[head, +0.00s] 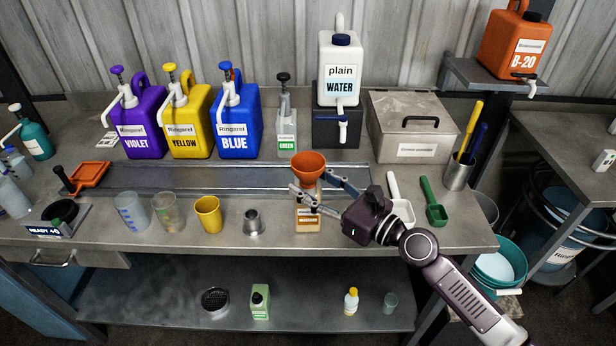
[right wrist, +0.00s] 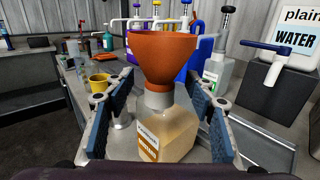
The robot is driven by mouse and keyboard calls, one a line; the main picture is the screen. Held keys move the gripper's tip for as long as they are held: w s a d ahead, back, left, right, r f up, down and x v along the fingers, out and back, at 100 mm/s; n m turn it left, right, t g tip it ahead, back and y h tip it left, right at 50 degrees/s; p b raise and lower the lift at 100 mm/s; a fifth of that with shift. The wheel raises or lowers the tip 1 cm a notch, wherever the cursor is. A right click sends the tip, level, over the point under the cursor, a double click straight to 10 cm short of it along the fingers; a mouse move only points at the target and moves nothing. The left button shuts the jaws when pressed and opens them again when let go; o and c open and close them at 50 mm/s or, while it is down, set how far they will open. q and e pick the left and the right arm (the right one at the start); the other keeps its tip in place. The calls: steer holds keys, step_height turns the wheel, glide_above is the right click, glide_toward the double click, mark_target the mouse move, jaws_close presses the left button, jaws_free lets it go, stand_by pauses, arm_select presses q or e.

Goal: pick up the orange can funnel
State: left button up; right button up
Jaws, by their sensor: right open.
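The orange can funnel (head: 309,164) sits upright on the neck of a squarish bottle (head: 307,224) with an orange and white label, near the front of the bench. My right gripper (head: 320,190) is open, and its arm comes in from the lower right. In the right wrist view the funnel (right wrist: 164,58) is centred, with its wide rim up. The blue-padded fingers of the right gripper (right wrist: 158,104) stand on either side of the bottle's upper part, just below the funnel. Gaps show on both sides. My left gripper is not in view.
A metal cup (head: 253,222) and a yellow cup (head: 208,215) stand left of the bottle. A white scoop (head: 400,205) and a green scoop (head: 433,203) lie right of it. Behind are a shallow metal trough (head: 200,180) and a plain water jug (head: 340,68).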

steer(key=shift+w+a, duration=0.4)
steer(key=shift+a, duration=0.05)
jaws_close()
